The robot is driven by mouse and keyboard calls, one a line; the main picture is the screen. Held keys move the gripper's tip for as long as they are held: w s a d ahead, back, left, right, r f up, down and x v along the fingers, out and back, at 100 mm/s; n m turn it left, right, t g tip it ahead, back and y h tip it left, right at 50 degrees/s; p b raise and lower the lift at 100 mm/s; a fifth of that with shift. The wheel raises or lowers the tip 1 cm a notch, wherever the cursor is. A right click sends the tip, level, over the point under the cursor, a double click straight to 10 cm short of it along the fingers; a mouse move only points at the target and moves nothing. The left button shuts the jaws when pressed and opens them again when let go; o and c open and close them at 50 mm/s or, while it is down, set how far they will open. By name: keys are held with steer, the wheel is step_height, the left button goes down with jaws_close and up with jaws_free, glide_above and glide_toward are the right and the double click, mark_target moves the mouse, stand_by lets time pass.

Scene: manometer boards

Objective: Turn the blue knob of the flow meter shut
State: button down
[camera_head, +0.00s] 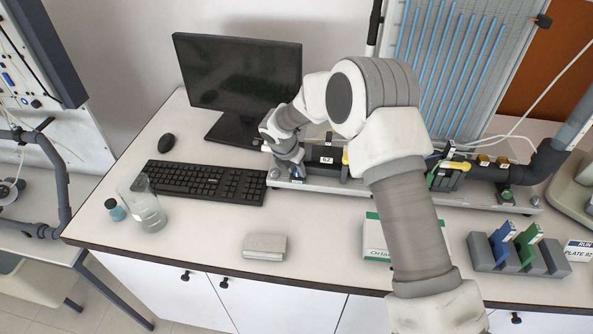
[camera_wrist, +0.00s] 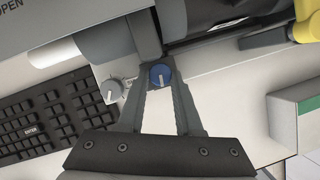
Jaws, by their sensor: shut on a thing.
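The blue knob (camera_wrist: 161,76) is round with a pale pointer line and sits between my fingertips in the wrist view. My gripper (camera_wrist: 158,80) is shut on it, one finger on each side. In the head view my gripper (camera_head: 293,165) is at the left end of the flow meter rig (camera_head: 325,155), beside a label reading 02. My wrist hides most of the knob in that view. A grey knob (camera_wrist: 112,90) with a pointer line is just left of my left finger in the wrist view.
A black keyboard (camera_head: 200,181) lies left of the rig, with a monitor (camera_head: 238,75) behind it. A flask (camera_head: 147,208), a grey block (camera_head: 264,247), a green-and-white box (camera_head: 376,238) and a plate rack (camera_head: 520,256) stand along the front. Bare bench lies between them.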

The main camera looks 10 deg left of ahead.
steer(key=c, duration=0.6)
jaws_free()
steer(key=shift+r, duration=0.1)
steer(key=b+v, duration=0.1)
steer(key=v, duration=1.6)
steer(key=shift+a+r, duration=0.15)
